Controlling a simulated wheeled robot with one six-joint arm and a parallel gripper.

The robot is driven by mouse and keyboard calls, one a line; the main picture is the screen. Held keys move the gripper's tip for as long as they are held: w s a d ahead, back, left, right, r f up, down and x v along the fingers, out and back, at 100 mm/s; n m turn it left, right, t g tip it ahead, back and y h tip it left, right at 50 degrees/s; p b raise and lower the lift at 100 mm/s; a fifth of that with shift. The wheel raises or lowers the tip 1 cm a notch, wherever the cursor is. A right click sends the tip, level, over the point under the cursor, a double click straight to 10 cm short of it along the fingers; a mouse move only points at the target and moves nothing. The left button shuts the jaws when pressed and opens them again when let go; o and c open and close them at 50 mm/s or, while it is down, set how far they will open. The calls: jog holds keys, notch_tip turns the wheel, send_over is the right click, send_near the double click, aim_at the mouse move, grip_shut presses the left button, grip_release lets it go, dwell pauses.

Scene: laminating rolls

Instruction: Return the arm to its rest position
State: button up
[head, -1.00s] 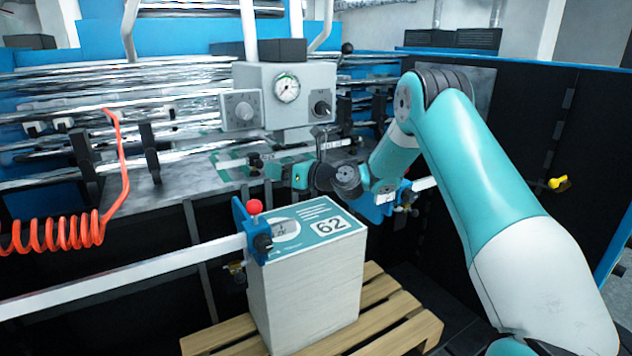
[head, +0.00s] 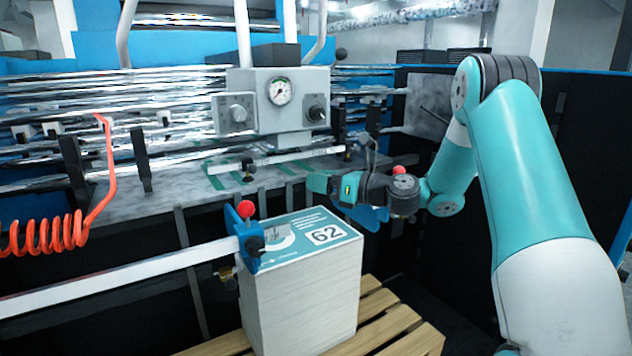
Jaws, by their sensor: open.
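My arm (head: 545,185) is teal and white. It rises on the right, bends at a dark elbow high up, then reaches down and left to a dark wrist (head: 404,195). My gripper (head: 368,147) is small and dark at the wrist's far side, in front of the machine bed. It looks open with nothing in it, though its fingers are hard to make out. It is above and behind the right rear corner of the paper stack (head: 302,300), apart from it.
The stack, labelled 62, stands on a wooden pallet (head: 405,338). A blue stop with a red knob (head: 246,209) touches its left side, on a white bar (head: 120,283). Another red knob (head: 399,170) is behind my wrist. A gauge console (head: 272,100) and orange coiled hose (head: 45,235) are close by.

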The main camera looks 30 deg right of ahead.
jog(key=s+a+r+n+g, duration=0.1)
jog(key=s+a+n+g, duration=0.45)
jog(key=a+n, duration=0.45)
jog(key=s+a+n+g, duration=0.4)
jog(key=s+a+n, duration=0.2)
jog(key=a+n, duration=0.35)
jog(key=s+a+f+n+g+h, duration=0.1)
jog(key=s+n+g+h, duration=0.4)
jog(key=s+n, duration=1.4)
jog(key=s+a, duration=0.1)
jog(key=s, duration=0.2)
jog(key=shift+s+f+h, duration=0.2)
jog(key=shift+f+h, duration=0.15)
jog(key=shift+h, duration=0.05)
jog(key=shift+g, duration=0.25)
